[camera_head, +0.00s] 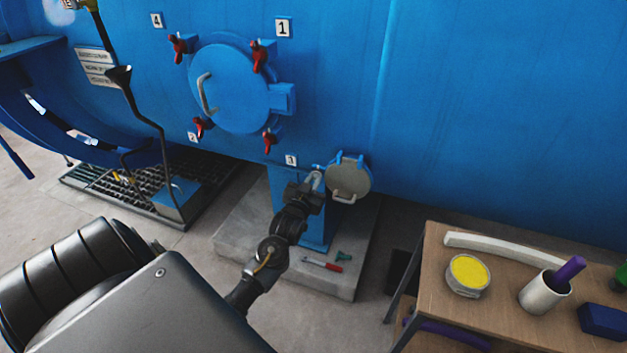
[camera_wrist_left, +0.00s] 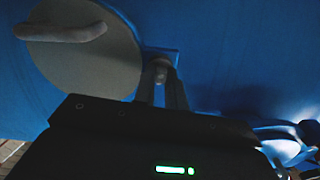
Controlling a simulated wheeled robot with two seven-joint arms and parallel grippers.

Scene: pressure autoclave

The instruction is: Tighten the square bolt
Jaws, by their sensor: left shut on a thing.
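My left gripper (camera_head: 315,181) reaches up to the blue support below the large hatch, just left of a small round grey cover. In the left wrist view, its two grey fingers (camera_wrist_left: 162,88) close around a small grey metal piece (camera_wrist_left: 160,71) that looks like the square bolt. The jaws are shut on it, and the fingers hide most of its shape. The grey cover (camera_head: 348,179) with its handle is right beside the fingers; it also shows in the left wrist view (camera_wrist_left: 80,72). My right gripper is not in view.
The blue round hatch (camera_head: 232,90) with red-handled clamps is above on the blue autoclave wall. A wooden table (camera_head: 500,320) at right carries a yellow-topped tin, a cup and other items. A red-handled tool (camera_head: 323,264) lies on the concrete plinth (camera_head: 345,283).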

